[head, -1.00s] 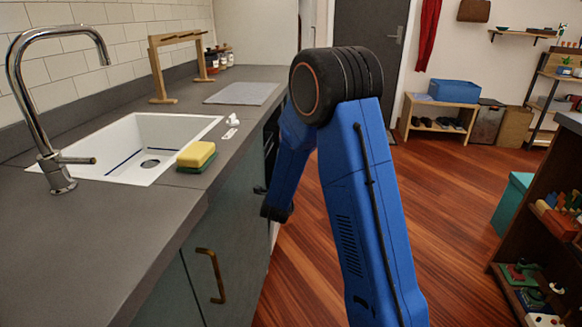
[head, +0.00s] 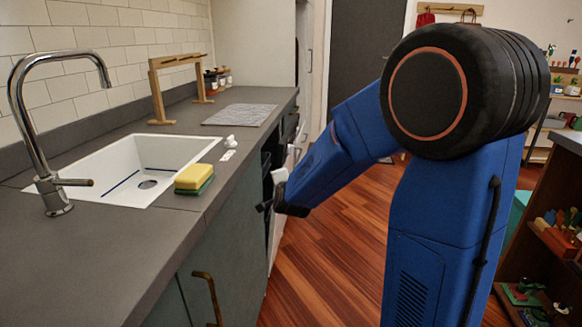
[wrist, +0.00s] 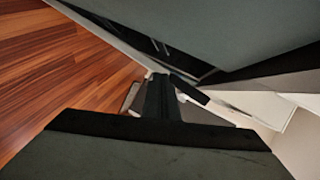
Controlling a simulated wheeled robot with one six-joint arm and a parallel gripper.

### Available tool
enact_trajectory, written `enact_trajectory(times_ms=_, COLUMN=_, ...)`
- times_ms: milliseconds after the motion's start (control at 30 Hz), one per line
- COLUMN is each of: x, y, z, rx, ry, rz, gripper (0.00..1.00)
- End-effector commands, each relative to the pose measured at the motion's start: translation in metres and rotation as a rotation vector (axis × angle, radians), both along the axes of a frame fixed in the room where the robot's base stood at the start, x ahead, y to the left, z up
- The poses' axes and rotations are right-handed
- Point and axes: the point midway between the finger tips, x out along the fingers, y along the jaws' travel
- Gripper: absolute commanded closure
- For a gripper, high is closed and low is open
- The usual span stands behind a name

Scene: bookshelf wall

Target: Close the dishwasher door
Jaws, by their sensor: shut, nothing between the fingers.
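In the head view my gripper (head: 264,207) is small and dark, at the end of the blue arm beside the counter's cabinet fronts. Its fingers are shut with nothing between them. A narrow white panel (head: 279,176), which looks like part of the dishwasher door, stands out by a dark gap under the counter just behind my gripper. The door's angle and any contact with the gripper are hard to tell. In the wrist view the closed fingers (wrist: 160,95) point toward a dark gap, with a pale panel (wrist: 250,103) to the right.
The grey counter (head: 100,255) carries a sink (head: 115,160), a yellow and green sponge (head: 194,178) and a wooden rack (head: 158,90). A grey-green cabinet (head: 225,255) is below. Wooden floor (head: 325,250) is open to the right, before a shelf (head: 545,270) with small items.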

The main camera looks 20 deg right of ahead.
Motion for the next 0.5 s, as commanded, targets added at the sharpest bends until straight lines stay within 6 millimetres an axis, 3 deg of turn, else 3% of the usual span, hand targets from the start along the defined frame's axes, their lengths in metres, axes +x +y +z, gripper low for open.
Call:
enact_trajectory(times_ms=133, x=-0.037, y=0.014, z=0.017, rx=-0.098, ry=0.091, rz=0.128, gripper=1.00)
enact_trajectory(times_ms=500, x=-0.149, y=0.038, z=0.033, rx=-0.386, ry=0.319, rz=0.463, gripper=1.00)
